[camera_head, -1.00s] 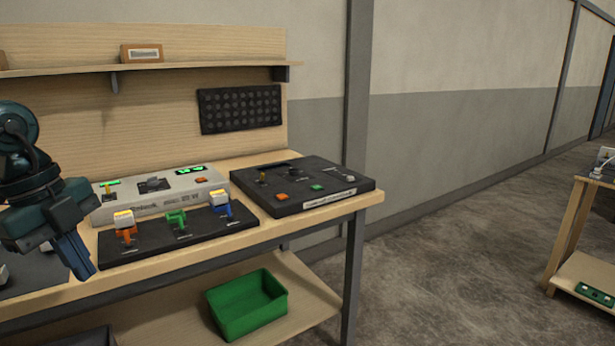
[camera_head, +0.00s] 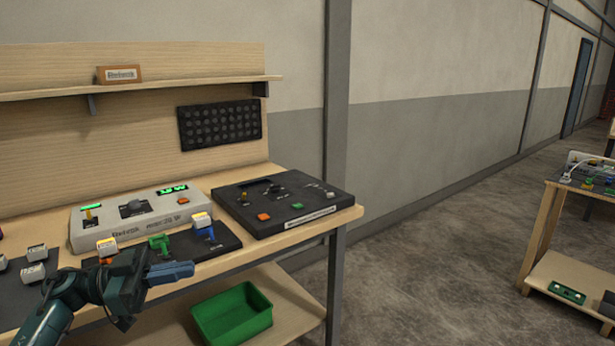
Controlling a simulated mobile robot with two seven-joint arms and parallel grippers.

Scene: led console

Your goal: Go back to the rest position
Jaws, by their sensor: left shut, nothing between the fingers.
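My left gripper (camera_head: 172,271) is in front of the workbench at the lower left, its fingers shut, empty and pointing right. It covers part of the black lever panel (camera_head: 222,241), hiding the lever at that panel's left end. A green lever (camera_head: 160,243) and a blue lever with a white and yellow cap (camera_head: 203,223) show on the panel. Behind it stands the grey console (camera_head: 152,222) with green lit displays. My right gripper is not in view.
A black console (camera_head: 285,203) sits at the bench's right end. White cubes (camera_head: 35,263) lie on a dark mat at left. A green bin (camera_head: 232,313) stands on the lower shelf. Another table (camera_head: 548,220) is at far right. The floor between is clear.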

